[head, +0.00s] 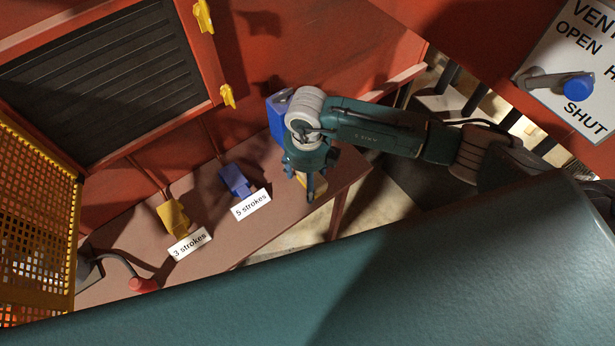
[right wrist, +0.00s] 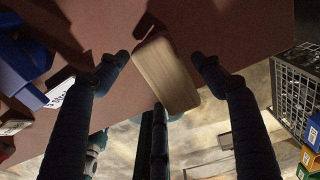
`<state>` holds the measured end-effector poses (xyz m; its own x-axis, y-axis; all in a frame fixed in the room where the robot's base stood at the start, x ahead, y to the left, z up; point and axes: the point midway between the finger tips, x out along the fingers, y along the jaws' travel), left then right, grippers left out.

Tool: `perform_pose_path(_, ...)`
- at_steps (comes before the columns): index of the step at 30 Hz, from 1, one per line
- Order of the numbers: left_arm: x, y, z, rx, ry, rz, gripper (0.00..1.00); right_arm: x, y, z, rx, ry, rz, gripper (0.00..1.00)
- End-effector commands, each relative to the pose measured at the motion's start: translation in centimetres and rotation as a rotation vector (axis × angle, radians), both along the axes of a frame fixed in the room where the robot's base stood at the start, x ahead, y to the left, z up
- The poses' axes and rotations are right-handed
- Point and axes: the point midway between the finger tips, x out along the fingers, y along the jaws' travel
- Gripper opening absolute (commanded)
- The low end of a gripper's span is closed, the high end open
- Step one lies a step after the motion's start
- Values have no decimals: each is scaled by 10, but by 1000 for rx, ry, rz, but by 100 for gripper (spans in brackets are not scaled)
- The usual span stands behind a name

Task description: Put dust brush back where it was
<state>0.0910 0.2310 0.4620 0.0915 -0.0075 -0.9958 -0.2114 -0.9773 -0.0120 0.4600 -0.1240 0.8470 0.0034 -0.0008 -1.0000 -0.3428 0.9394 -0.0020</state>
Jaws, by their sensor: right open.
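The dust brush shows as a pale wooden block (right wrist: 166,75) in the right wrist view, lying on the brown bench top (right wrist: 225,25) near its edge. In the head view only a small tan part of it (head: 318,186) shows under my right gripper (head: 309,190). In the right wrist view the two fingers of my right gripper (right wrist: 160,60) are spread, one on each side of the block, with gaps visible. The bristles cannot be made out. My left gripper is not in view.
A blue container (head: 277,128) stands behind my right gripper. A blue block (head: 236,181) and a yellow block (head: 173,217) sit by stroke labels. A wire basket (right wrist: 299,88) is below, at right.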

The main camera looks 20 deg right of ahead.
Motion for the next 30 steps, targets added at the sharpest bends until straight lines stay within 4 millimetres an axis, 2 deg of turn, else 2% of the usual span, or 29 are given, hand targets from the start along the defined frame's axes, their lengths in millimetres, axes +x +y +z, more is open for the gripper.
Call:
perform_pose_path(5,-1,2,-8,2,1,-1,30,2,0,16,2,-6,2,67)
perform_pose_path(18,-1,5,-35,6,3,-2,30,1,0,102,2,-6,1,67)
perform_pose_path(24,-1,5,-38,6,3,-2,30,0,0,118,0,-1,1,67)
perform_pose_path(30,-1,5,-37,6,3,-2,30,-1,0,120,0,0,0,67)
